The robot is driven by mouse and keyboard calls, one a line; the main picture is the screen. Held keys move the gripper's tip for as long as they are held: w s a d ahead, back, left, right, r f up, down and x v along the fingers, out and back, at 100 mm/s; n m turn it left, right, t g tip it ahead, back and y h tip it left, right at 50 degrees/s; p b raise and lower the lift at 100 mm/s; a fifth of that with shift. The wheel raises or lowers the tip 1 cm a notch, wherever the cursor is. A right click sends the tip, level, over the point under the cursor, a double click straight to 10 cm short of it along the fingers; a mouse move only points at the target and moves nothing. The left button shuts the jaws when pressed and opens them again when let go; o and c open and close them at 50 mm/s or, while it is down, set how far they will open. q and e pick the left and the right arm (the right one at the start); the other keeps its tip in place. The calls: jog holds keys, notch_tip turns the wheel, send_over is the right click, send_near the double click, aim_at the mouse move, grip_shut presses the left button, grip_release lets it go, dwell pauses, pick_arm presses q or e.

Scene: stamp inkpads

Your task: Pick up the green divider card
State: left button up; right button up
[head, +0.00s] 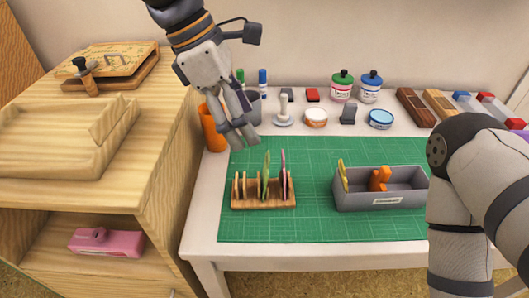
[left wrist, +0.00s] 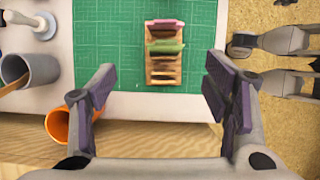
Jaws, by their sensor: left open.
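The green divider card (head: 265,176) stands upright in a slotted wooden rack (head: 262,203) on the green cutting mat, beside a pink card (head: 283,172). In the left wrist view the green card (left wrist: 166,47) lies across the rack (left wrist: 163,84), just below the pink card (left wrist: 166,25). My left gripper (head: 240,138) is open and empty, above and behind the rack and apart from the card. Its two fingers flank the lower part of the left wrist view, with the card ahead of them. My right gripper is out of frame; only its arm shows at the right.
A grey bin (head: 382,201) with orange and yellow things stands on the mat (head: 315,225) to the right. An orange cup (head: 212,128) is close to my left gripper. Inkpads and bottles line the back. A wooden cabinet (head: 165,150) stands left. The mat's front is clear.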

aim_at(266, 164)
pick_arm(q)
jog(key=x, duration=0.3)
jog(key=s+x, duration=0.1)
jog(key=x, duration=0.2)
jog(key=shift+s+d+f, duration=0.1)
jog(key=shift+s+f, duration=0.05)
jog(key=b+x, duration=0.1)
jog(key=x, duration=0.4)
jog(key=shift+f, duration=0.1)
jog(key=shift+w+f, duration=0.1)
jog(key=shift+w, duration=0.15)
jog(key=c, duration=0.9)
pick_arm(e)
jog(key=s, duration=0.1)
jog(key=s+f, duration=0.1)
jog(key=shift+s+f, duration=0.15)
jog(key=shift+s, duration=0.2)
